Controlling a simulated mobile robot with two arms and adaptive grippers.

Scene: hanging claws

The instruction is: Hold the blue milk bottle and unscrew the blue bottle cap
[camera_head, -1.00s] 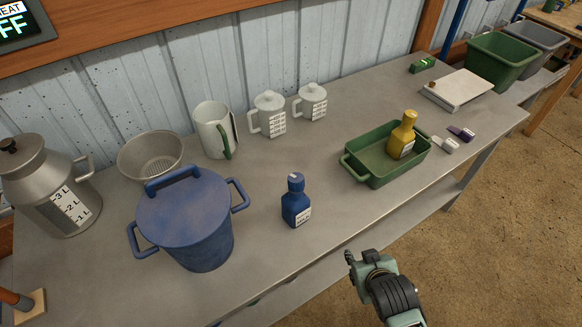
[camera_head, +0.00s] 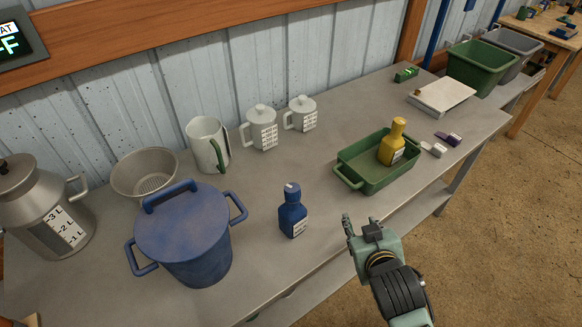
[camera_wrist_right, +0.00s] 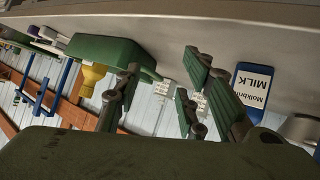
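The blue milk bottle (camera_head: 292,215) stands upright on the grey table near its front edge. Its blue cap (camera_head: 291,190) is on top, with a small pale mark. In the right wrist view the bottle (camera_wrist_right: 254,67) shows at the right with a white MILK label, outside the fingers. My right gripper (camera_head: 360,227) is off the table's front edge, to the right of the bottle and apart from it. Its fingers (camera_wrist_right: 165,92) are spread and empty in the wrist view. My left gripper is in neither view.
A large blue lidded pot (camera_head: 185,235) stands left of the bottle. A green tray (camera_head: 350,180) holding a yellow bottle (camera_head: 392,145) is to the right. White jugs (camera_head: 262,130) stand behind. The table around the blue bottle is clear.

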